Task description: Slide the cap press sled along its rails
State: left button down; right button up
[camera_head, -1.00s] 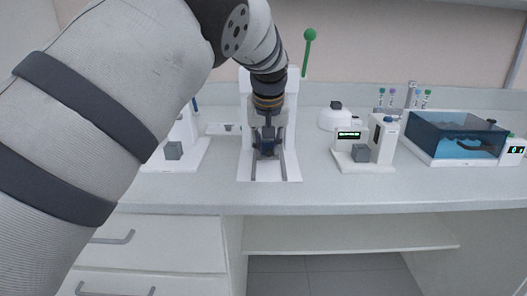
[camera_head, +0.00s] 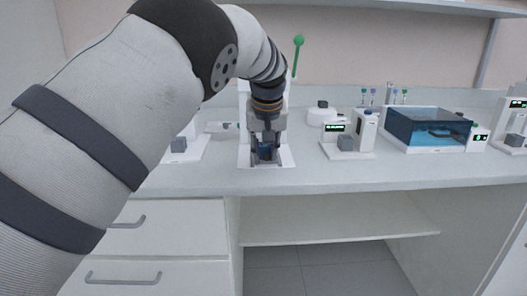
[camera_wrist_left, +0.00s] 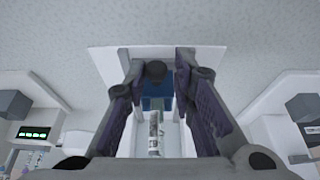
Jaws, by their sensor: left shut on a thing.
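The cap press (camera_head: 244,150) is a white stand on the bench with a green-knobbed lever (camera_head: 299,41) at its upper right. Its sled (camera_head: 265,153) is a small dark blue block near the front end of the white base. In the left wrist view the sled (camera_wrist_left: 155,88) shows blue, with a dark round knob (camera_wrist_left: 156,71) on it. My left gripper (camera_head: 267,148) reaches down onto the sled from above; its fingers (camera_wrist_left: 157,75) stand on both sides of the knob and are shut on the sled. The gripper hides most of the rails. My right gripper is not in view.
A white device with a grey block (camera_head: 179,145) stands left of the press. Another device with a green display (camera_head: 335,128) stands to the right, then a blue water bath (camera_head: 430,128). The bench front edge (camera_head: 300,184) is close before the press.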

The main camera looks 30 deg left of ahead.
pick_arm(q)
jog(key=shift+d+f, duration=0.1)
jog(key=shift+d, duration=0.3)
jog(key=c, duration=1.6)
grip_release()
jog(key=shift+c, duration=0.2)
jog(key=shift+o, duration=0.6)
jog(key=shift+d, duration=0.2)
jog(key=shift+a, duration=0.2)
jog(key=v, duration=1.2)
jog(key=shift+d, duration=0.1)
